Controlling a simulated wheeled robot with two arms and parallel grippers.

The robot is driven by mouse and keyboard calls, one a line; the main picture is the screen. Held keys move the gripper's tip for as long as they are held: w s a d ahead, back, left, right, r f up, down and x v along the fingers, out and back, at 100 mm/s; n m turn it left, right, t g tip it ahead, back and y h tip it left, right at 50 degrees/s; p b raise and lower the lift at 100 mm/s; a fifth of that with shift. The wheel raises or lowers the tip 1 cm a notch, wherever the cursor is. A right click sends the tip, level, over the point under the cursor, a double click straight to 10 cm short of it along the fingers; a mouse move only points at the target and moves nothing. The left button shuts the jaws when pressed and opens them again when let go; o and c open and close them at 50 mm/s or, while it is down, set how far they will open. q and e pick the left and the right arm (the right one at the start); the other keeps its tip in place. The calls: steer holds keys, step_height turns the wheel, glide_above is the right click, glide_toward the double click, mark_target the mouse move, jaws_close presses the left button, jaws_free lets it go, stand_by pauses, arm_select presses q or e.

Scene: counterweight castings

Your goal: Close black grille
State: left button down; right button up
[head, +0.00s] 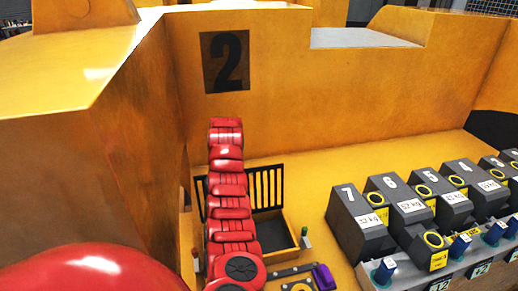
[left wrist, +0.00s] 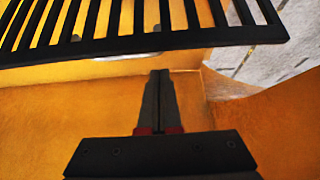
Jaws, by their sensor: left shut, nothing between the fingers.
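The black grille (head: 268,187) stands upright at the back of a shallow open box (head: 291,222) with a dark inside, in the head view. My red left arm passes in front of it and hides its middle part. In the left wrist view the grille (left wrist: 130,46) spans the top, its bars running away from a solid edge. My left gripper (left wrist: 160,74) is shut and empty, its tips pointing toward the grille and appearing just below that edge. I cannot tell whether they touch. The left fingers are hidden in the head view, and my right gripper is not in view.
A yellow wall with a black "2" (head: 226,61) rises behind. Numbered dark castings (head: 357,222) stand in a row at right. A green-topped post (head: 304,236) and a purple part (head: 324,277) are near the box. Yellow floor is clear between box and castings.

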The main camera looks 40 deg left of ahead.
arm_select(q)
steer(key=shift+s+r, duration=0.1)
steer(key=shift+s, duration=0.25)
steer(key=d, duration=0.1)
steer(key=s+d+p, duration=0.1)
steer(key=p, duration=0.1)
steer(key=shift+s+d+r, duration=0.25)
steer(key=shift+s+d, duration=0.1)
steer(key=shift+d, duration=0.05)
steer(key=shift+w, duration=0.1)
